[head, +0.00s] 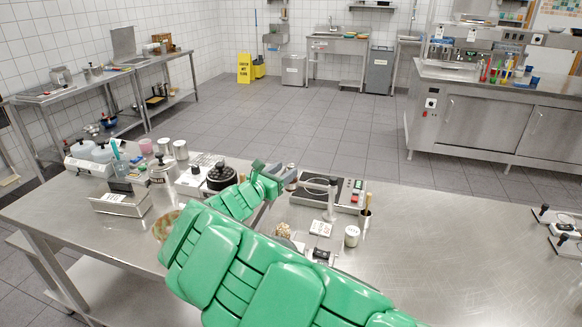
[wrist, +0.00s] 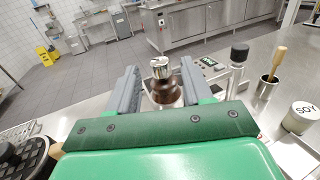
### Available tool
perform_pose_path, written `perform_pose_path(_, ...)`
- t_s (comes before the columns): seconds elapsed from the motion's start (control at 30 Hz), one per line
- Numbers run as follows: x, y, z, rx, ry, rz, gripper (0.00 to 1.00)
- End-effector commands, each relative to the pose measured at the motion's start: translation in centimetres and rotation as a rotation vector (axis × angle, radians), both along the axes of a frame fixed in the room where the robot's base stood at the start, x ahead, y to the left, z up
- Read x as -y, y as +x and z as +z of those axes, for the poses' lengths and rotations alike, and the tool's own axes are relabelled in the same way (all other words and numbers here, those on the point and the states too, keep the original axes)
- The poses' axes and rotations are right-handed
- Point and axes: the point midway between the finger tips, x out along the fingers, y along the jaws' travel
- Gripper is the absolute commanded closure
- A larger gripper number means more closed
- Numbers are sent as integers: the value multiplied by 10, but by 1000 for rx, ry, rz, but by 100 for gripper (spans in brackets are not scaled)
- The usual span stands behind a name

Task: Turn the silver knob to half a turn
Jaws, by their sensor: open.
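The silver knob (wrist: 160,66) is a shiny round cap on top of a dark brown, rounded body (wrist: 166,91) in the wrist view. In the head view, the silver knob (head: 291,169) shows small, just right of my fingers. My gripper (wrist: 159,68) is open, with one grey finger on each side of the knob and brown body. A gap shows between the knob and each finger. The lower part of the brown body is hidden behind my green palm. In the head view, my gripper (head: 277,172) is over the steel counter (head: 450,250), beyond my green arm.
Right of the knob are a flat device with a display (head: 357,187), a post with a black top (wrist: 239,52), a cup with a wooden-handled tool (wrist: 270,88) and a soy jar (wrist: 301,116). The counter's right middle is clear.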

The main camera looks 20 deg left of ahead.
Motion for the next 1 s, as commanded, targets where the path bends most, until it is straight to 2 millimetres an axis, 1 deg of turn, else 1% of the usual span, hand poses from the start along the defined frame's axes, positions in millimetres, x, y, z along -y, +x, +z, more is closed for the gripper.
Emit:
perform_pose_path(0.03,4,7,-1,-1,0,-2,50)
perform_pose_path(0.1,7,16,0,0,0,-2,50)
perform_pose_path(0.3,13,33,0,0,0,-1,50)
perform_pose_path(0.43,15,37,0,0,1,-1,50)
perform_pose_path(0.67,15,38,0,0,0,0,50)
perform_pose_path(0.7,15,38,0,0,0,0,51)
perform_pose_path(0.87,15,38,0,0,0,0,76)
perform_pose_path(1.0,15,38,0,0,0,0,97)
